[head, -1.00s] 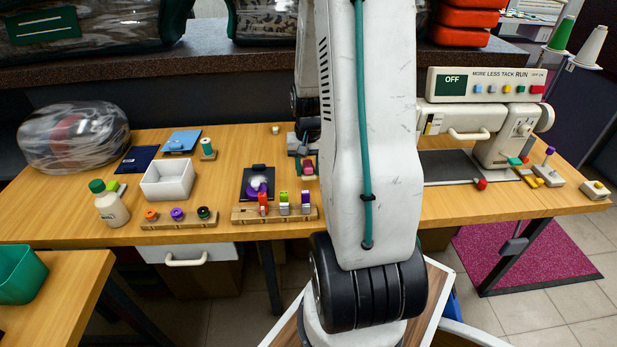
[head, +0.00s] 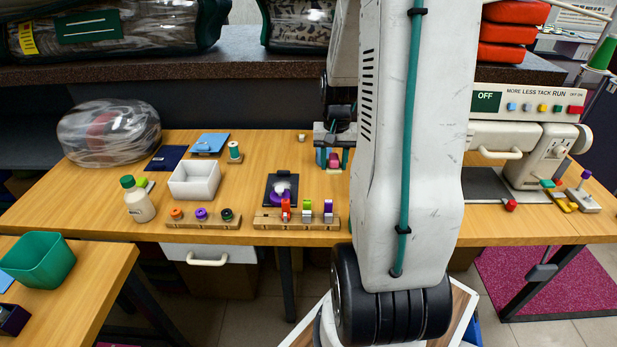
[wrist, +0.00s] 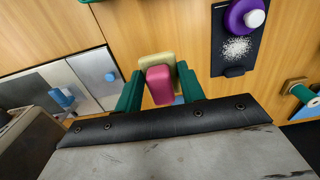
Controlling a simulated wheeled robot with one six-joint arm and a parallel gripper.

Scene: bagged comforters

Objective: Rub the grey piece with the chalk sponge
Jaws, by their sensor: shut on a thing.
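My gripper (head: 333,158) has its teal fingers shut on a pink block, which I take for the chalk sponge (wrist: 160,84). A cream part (wrist: 157,60) shows just beyond the pink in the wrist view. The sponge is at or just above the table behind the dark board; I cannot tell if it touches the wood. In the wrist view a flat grey piece (wrist: 85,88) with a blue knob (wrist: 110,77) lies to the left of the gripper, apart from the sponge. My arm probably hides it in the head view.
A dark board (head: 270,190) with a purple disc (wrist: 243,16) and white powder (wrist: 237,47) lies beside the gripper. A rack (head: 297,222) of coloured clips stands in front. A white box (head: 195,180) is left; a sewing machine (head: 525,140) is right.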

